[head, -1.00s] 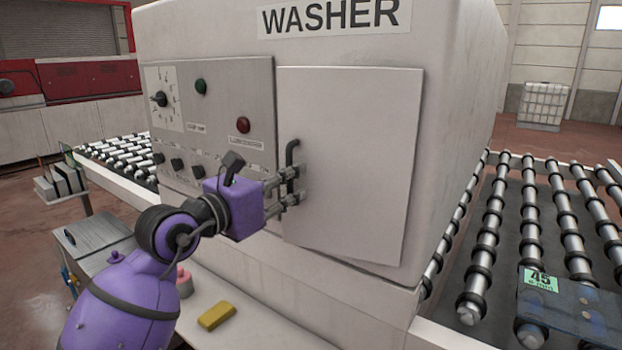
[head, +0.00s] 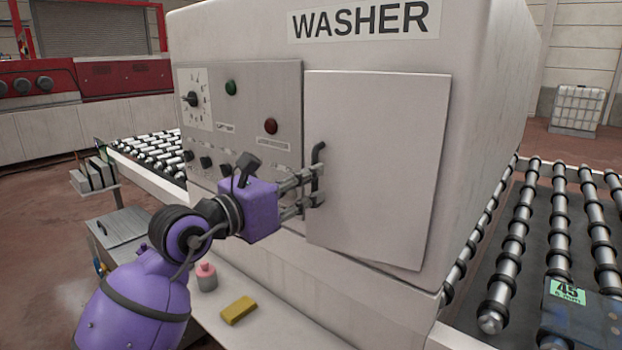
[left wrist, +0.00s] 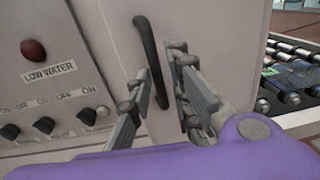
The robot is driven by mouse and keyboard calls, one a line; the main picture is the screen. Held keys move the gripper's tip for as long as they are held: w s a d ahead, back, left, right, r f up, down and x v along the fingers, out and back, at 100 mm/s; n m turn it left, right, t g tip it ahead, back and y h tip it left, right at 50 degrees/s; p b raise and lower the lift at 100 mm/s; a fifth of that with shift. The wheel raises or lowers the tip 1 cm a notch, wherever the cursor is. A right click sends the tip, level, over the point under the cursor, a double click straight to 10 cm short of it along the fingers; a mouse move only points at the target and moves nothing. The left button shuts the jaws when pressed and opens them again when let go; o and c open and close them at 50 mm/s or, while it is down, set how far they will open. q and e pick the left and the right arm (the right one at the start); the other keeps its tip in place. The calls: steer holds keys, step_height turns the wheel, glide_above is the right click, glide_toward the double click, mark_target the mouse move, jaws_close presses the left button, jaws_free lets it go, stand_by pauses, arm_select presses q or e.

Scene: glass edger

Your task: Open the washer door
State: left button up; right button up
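The washer door (head: 375,165) is a flat pale panel on the front of the washer (head: 240,40), and it looks closed. Its dark vertical handle (head: 319,165) is near the door's left edge. My left gripper (head: 317,187) is at the handle, with one finger above the other in the head view. In the left wrist view the gripper (left wrist: 158,100) has its fingers apart, one on each side of the lower part of the handle (left wrist: 150,55). I cannot tell whether either finger touches it. My right gripper is not in view.
A control panel (head: 275,85) with knobs and lamps is left of the door. A yellow block (head: 239,310) and a pink-topped container (head: 206,277) sit on the ledge below. A roller conveyor (head: 555,240) with a dark pane tagged 45 (head: 580,325) is at right.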

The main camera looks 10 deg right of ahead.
arm_select(q)
steer(key=p+v, duration=0.1)
steer(key=v, duration=0.5)
steer(key=shift+s, duration=0.2)
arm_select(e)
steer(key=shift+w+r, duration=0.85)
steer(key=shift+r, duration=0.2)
arm_select(q)
steer(key=shift+d, duration=0.1)
steer(key=shift+r+p, duration=0.1)
steer(key=shift+p, duration=0.3)
steer(key=shift+c, duration=0.4)
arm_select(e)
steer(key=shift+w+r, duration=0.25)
